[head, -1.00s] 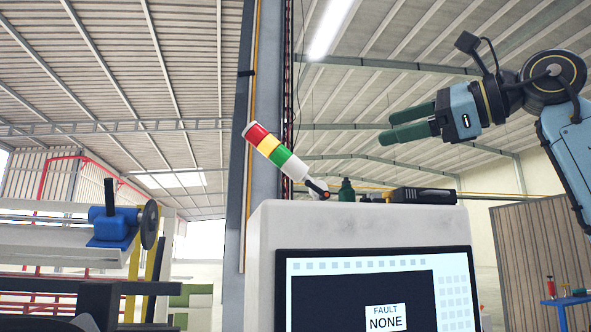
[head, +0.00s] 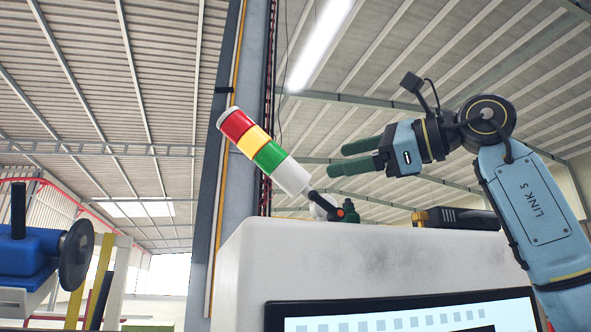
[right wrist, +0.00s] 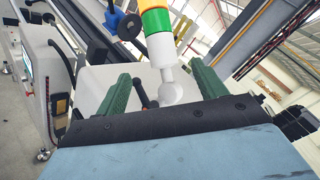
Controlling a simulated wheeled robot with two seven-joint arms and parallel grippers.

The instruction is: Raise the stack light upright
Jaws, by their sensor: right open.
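The stack light (head: 254,141) has red, yellow and green bands and white ends. In the head view it leans to the left from a dark hinged joint on top of the white cabinet (head: 330,255). My right gripper (head: 342,159), with green fingers, is open and empty, to the right of the light and above the cabinet top. In the right wrist view the stack light (right wrist: 160,45) shows beyond and between the two fingers, not touching them as far as I can see. A dark lever (right wrist: 141,94) shows near its white base. My left gripper is not in view.
A black and yellow tool (head: 455,217) lies on the cabinet top at the right. A dark green item (head: 350,214) sits by the light's joint. A screen (head: 400,315) is on the cabinet front. A blue machine with a dark disc (head: 76,254) stands at the left.

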